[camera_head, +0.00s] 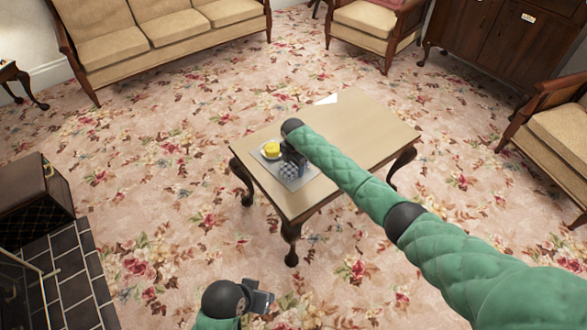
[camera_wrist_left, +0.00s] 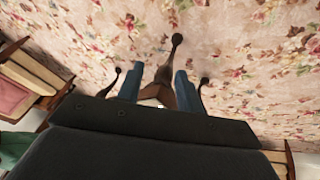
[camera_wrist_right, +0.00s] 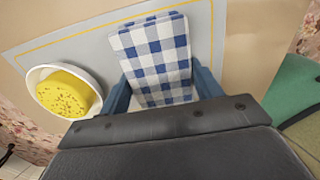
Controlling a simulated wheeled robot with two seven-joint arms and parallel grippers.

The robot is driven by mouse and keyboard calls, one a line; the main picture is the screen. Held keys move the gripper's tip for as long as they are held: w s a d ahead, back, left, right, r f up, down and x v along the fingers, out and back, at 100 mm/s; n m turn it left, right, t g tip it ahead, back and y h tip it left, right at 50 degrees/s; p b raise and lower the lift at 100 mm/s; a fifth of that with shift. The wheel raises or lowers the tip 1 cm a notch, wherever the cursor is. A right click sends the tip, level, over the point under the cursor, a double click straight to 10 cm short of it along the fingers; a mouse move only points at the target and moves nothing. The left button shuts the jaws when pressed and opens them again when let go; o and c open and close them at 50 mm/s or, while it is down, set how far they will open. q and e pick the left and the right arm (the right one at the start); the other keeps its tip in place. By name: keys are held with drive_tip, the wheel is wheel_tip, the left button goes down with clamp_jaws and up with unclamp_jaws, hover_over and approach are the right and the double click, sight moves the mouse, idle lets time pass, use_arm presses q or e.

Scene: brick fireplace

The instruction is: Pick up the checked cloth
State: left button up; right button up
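The blue-and-white checked cloth (camera_head: 288,172) lies folded on a grey mat (camera_head: 299,184) near the left end of the coffee table. In the right wrist view, the cloth (camera_wrist_right: 156,55) shows between the blue fingers of my right gripper (camera_wrist_right: 163,90). The fingers are wide apart, one on each side of its near end; whether they touch it I cannot tell. In the head view my right gripper (camera_head: 297,164) partly hides the cloth. My left gripper (camera_head: 260,302) is low in front of the table, with its fingers apart and empty in the left wrist view (camera_wrist_left: 158,85).
A white bowl with a yellow sponge-like item (camera_wrist_right: 65,93) stands just left of the cloth. The wooden coffee table (camera_head: 375,130) is mostly clear, with a white paper (camera_head: 327,99) at its far edge. A sofa (camera_head: 165,45) and armchairs stand around on flowered carpet.

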drive_tip(key=c, duration=0.5)
drive_tip(key=shift+o, duration=0.2)
drive_tip(key=shift+r, duration=0.15)
